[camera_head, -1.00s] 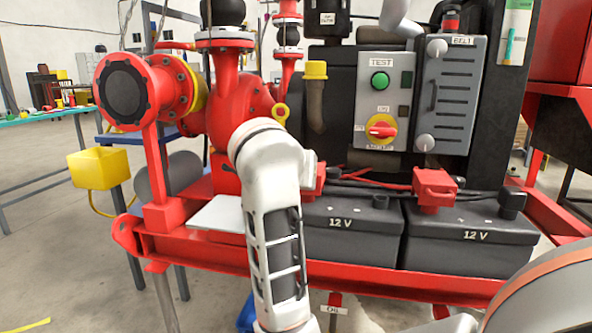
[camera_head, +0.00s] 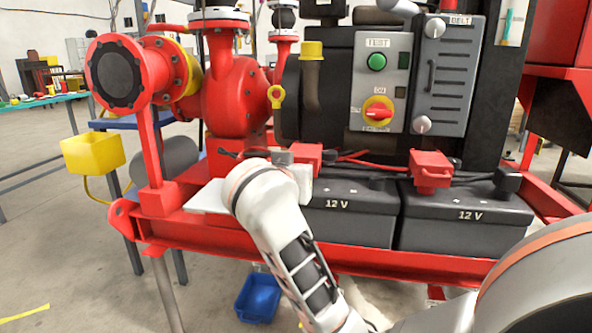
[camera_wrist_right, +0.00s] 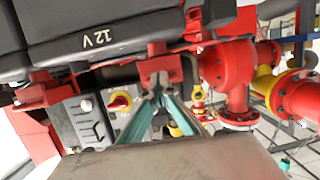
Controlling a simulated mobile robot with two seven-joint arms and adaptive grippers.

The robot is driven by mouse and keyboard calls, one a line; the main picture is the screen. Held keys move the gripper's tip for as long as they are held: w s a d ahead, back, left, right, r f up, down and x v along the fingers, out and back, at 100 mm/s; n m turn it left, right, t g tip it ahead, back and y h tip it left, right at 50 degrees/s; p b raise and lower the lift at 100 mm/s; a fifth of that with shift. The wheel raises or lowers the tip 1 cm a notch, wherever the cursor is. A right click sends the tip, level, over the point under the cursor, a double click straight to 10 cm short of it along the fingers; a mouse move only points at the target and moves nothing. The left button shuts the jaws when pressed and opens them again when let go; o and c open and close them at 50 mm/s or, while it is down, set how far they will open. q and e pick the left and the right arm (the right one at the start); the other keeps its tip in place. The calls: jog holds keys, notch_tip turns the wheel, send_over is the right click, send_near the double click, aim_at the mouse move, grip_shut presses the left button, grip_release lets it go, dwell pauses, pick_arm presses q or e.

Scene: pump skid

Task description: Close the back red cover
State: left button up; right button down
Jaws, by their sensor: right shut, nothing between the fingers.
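Two red terminal covers sit on the black batteries. One cover (camera_head: 308,158) is on the left battery (camera_head: 350,215), beside my white wrist. The other cover (camera_head: 431,170) is on the right battery (camera_head: 465,220). The right wrist view is upside down. There, my right gripper (camera_wrist_right: 157,84) is shut and empty, its teal fingers meeting right by a red cover (camera_wrist_right: 158,63). I cannot tell whether they touch it. A second red cover (camera_wrist_right: 42,92) shows farther left. I cannot tell how far either cover is open. My left gripper is not in view.
The red pump (camera_head: 235,95) stands left of the batteries. Behind them are a control box (camera_head: 380,82) with a red-and-yellow switch and a grey belt guard (camera_head: 445,75). Red and black cables cross the battery tops. A blue bin (camera_head: 257,298) is on the floor.

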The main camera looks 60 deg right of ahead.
jog(key=shift+d+f, duration=0.1)
jog(key=shift+f, duration=0.45)
jog(key=s+a+f, duration=0.2)
jog(key=a+f, duration=0.3)
jog(key=f, duration=0.2)
jog(key=shift+s+a, duration=0.2)
jog(key=shift+a, duration=0.2)
jog(key=shift+r, duration=0.1)
